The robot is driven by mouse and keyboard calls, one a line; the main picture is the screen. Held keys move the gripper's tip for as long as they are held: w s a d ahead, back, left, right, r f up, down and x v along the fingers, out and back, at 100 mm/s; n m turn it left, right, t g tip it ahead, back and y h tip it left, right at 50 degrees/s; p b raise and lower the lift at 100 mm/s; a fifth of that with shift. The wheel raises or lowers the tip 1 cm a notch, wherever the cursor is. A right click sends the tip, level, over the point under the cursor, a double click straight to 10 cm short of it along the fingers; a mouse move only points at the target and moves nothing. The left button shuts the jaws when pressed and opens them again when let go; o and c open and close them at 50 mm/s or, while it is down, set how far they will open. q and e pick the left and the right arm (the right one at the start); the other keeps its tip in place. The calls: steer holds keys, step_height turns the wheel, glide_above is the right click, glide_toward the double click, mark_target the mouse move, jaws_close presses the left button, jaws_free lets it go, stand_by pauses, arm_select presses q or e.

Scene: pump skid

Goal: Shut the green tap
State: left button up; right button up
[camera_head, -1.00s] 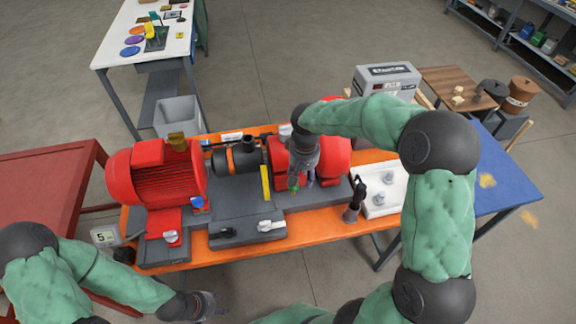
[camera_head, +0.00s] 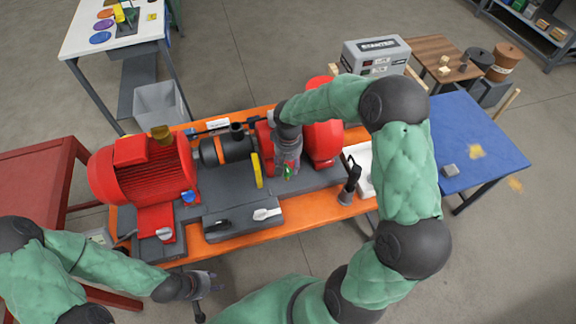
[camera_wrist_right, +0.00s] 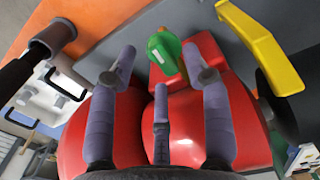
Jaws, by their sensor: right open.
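The green tap (camera_wrist_right: 168,54) shows in the right wrist view in front of the rounded red pump casing (camera_wrist_right: 195,125). In the head view only a small bit of the green tap (camera_head: 287,172) shows at my right fingertips; the rest is hidden. My right gripper (camera_head: 287,168) points down over the skid. In the right wrist view its open fingers (camera_wrist_right: 162,66) are spread, with the green tap between and just beyond their tips. I cannot tell whether they touch it. My left gripper (camera_head: 213,284) is empty, its fingers apart, in front of the bench.
A yellow guard (camera_head: 257,170) stands left of the green tap. A black-handled upright part (camera_head: 349,184) and a white panel (camera_wrist_right: 45,95) are to the right of the pump in the head view. A red motor (camera_head: 145,168) fills the bench's left. A blue table (camera_head: 465,150) stands right.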

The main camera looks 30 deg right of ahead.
steer(key=shift+f, duration=0.75)
jaws_close()
steer(key=m+b, duration=0.3)
steer(key=shift+f, duration=0.15)
steer(key=m+b, duration=0.3)
steer(key=m, duration=0.1)
steer(key=shift+s+a+m, duration=0.1)
steer(key=shift+s+m, duration=0.05)
steer(key=shift+m, duration=0.15)
steer(key=m+b, duration=0.2)
steer(key=m, duration=0.3)
steer(key=shift+a, duration=0.1)
steer(key=m+b, duration=0.2)
steer(key=m, duration=0.3)
steer(key=shift+a, duration=0.1)
